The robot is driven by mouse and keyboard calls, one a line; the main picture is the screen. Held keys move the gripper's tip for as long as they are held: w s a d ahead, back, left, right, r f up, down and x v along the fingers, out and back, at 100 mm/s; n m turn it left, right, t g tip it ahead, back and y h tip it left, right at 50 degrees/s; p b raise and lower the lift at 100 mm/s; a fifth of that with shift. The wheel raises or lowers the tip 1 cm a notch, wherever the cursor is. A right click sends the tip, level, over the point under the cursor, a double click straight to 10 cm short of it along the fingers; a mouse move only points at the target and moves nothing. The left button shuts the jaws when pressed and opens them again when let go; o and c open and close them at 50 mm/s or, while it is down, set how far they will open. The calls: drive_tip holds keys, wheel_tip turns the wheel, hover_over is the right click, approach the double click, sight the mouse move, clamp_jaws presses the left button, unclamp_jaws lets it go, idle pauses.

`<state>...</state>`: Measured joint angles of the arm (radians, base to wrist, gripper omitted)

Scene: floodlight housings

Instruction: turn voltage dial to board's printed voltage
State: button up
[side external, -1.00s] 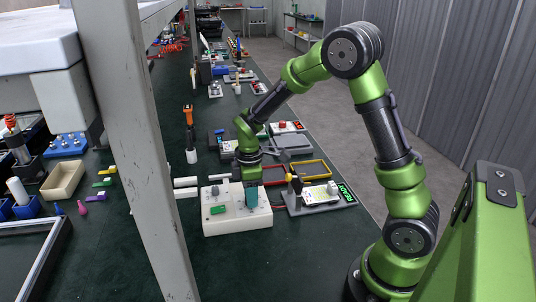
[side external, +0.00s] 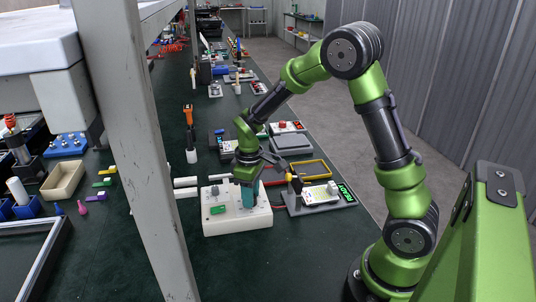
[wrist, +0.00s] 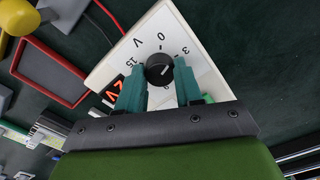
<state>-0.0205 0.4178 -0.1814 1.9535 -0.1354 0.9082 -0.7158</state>
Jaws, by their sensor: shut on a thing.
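The voltage dial (wrist: 159,68) is a round black knob on the white supply box (side external: 222,224), with printed marks around it that include 0, 3, 15 and a V. My gripper (wrist: 160,78) points down at the box with its teal fingers shut on the dial, one on each side. A light pointer mark shows on the dial, but its exact reading is unclear. In the side view the fingers hide the dial. The board (side external: 318,196) sits on a grey stand right of the box; its printed voltage is too small to read.
A green READY display (side external: 346,192) stands beside the board. A red numeric display (wrist: 112,92) on the box is partly hidden by a finger. A grey knob and a green part (side external: 218,210) are on the box's left. A yellow frame (side external: 312,168) lies behind the board.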

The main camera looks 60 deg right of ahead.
drive_tip(key=m, duration=0.4)
drive_tip(key=shift+m, duration=0.4)
drive_tip(key=m, duration=0.3)
drive_tip(key=shift+m, duration=0.3)
drive_tip(key=m, duration=0.3)
drive_tip(key=shift+m, duration=2.1)
drive_tip(key=o, duration=1)
drive_tip(key=shift+o, duration=0.2)
